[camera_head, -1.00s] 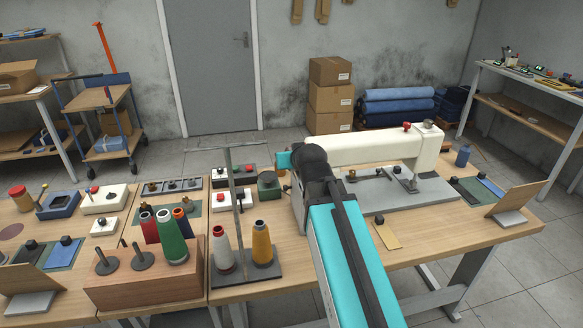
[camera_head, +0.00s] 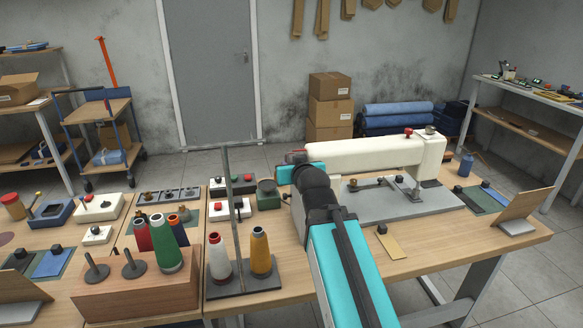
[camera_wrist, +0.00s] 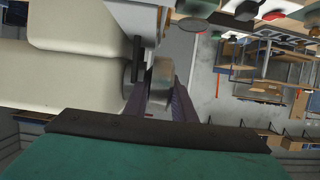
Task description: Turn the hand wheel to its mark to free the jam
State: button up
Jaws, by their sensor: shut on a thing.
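A cream sewing machine (camera_head: 375,152) stands on a grey bed plate on the wooden table in the head view. Its left end is partly hidden by my arm. In the wrist view its cream body (camera_wrist: 70,85) fills the left side. My gripper (camera_wrist: 162,92) is at the end of that body, shut on the hand wheel (camera_wrist: 162,72), a greyish round part whose edge sits between the two dark fingers. The fingers and the wheel are hidden behind my arm in the head view. The wheel's mark cannot be made out.
A thread stand with a tall post (camera_head: 229,200) and cones stands left of my arm. A wooden box (camera_head: 140,290) holds more cones. Small switch boxes (camera_head: 230,208) lie near the machine's left end. A tan card (camera_head: 390,246) lies in front of the machine.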

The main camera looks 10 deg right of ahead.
jog(key=shift+a, duration=0.1)
jog(key=o, duration=1.1)
jog(key=shift+c, duration=0.2)
jog(key=shift+s+b, duration=0.25)
jog(key=shift+b, duration=1.05)
jog(key=b+v, duration=0.2)
jog(key=b, duration=0.3)
jog(key=shift+b, duration=0.4)
jog(key=shift+s+b, duration=0.15)
jog(key=shift+b, duration=0.15)
jog(key=b+v, duration=1)
jog(key=v, duration=0.1)
jog(key=shift+r, duration=0.15)
